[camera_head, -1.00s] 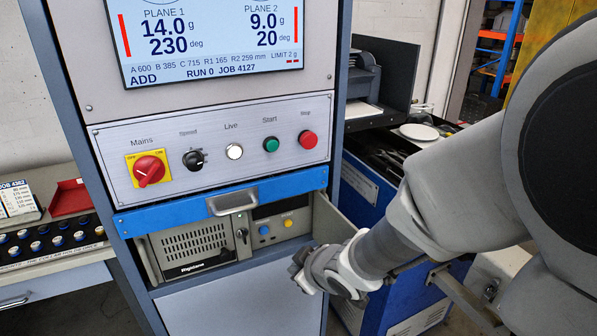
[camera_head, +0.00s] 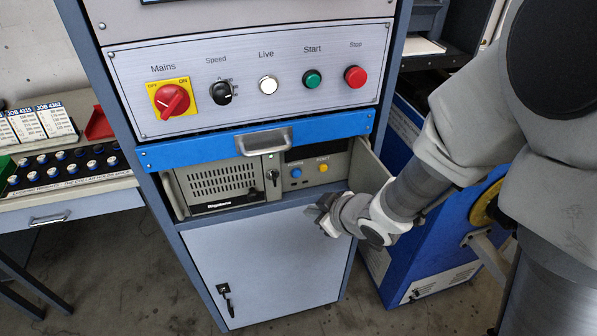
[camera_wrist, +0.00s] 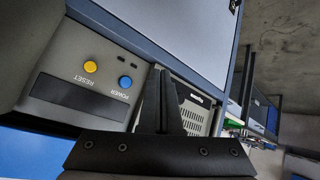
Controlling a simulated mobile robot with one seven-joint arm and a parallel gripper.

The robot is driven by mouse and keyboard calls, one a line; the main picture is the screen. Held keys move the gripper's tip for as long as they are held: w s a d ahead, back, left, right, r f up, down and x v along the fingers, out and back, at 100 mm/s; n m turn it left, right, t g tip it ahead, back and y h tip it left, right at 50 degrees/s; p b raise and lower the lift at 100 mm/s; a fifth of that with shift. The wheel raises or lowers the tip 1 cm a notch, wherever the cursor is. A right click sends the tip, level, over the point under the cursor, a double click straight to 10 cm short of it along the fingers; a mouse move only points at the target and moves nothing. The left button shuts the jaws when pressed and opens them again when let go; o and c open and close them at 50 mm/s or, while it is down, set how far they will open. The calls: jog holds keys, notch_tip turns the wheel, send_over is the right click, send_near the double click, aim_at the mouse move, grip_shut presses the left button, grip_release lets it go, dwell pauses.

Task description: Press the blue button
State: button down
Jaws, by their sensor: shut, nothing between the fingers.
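The blue button (camera_head: 296,173) is a small round knob on the beige front of the unit in the cabinet bay. In the wrist view the blue button (camera_wrist: 125,82) is beside the word POWER, with a yellow button (camera_wrist: 90,67) labelled RESET next to it. My gripper (camera_head: 320,214) is in front of the cabinet, below and slightly right of the blue button in the head view. In the wrist view my gripper's fingers (camera_wrist: 160,88) are together and empty, just to the right of the blue button. They appear apart from it.
An open flap (camera_head: 369,163) stands at the bay's right side, close to my arm. A blue drawer front with a metal handle (camera_head: 264,141) is above the bay. The upper panel holds a red mains switch (camera_head: 172,100), a green button (camera_head: 312,79) and a red button (camera_head: 355,76).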

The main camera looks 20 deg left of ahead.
jog(key=shift+w+a+p, duration=0.35)
jog(key=shift+w+a, duration=0.4)
jog(key=shift+w, duration=0.5)
jog(key=shift+w+a+p, duration=0.4)
jog(key=shift+w+a, duration=0.4)
jog(key=shift+w, duration=0.5)
jog(key=shift+w+a+p, duration=0.35)
jog(key=shift+w+a, duration=0.4)
jog(key=shift+w, duration=0.5)
jog(key=shift+w, duration=0.15)
jog(key=shift+w+a, duration=0.2)
jog(key=shift+w+a, duration=0.2)
jog(key=shift+w, duration=0.1)
jog(key=shift+s+d, duration=0.4)
jog(key=shift+s, duration=0.3)
jog(key=shift+s+d+b, duration=0.25)
jog(key=shift+s+d, duration=0.2)
jog(key=shift+s, duration=0.25)
jog(key=shift+s+d+b, duration=0.25)
jog(key=shift+s+d, duration=0.15)
jog(key=shift+s, duration=0.3)
jog(key=shift+s+d+b, duration=0.25)
jog(key=shift+s+d, duration=0.2)
jog(key=shift+s, duration=0.25)
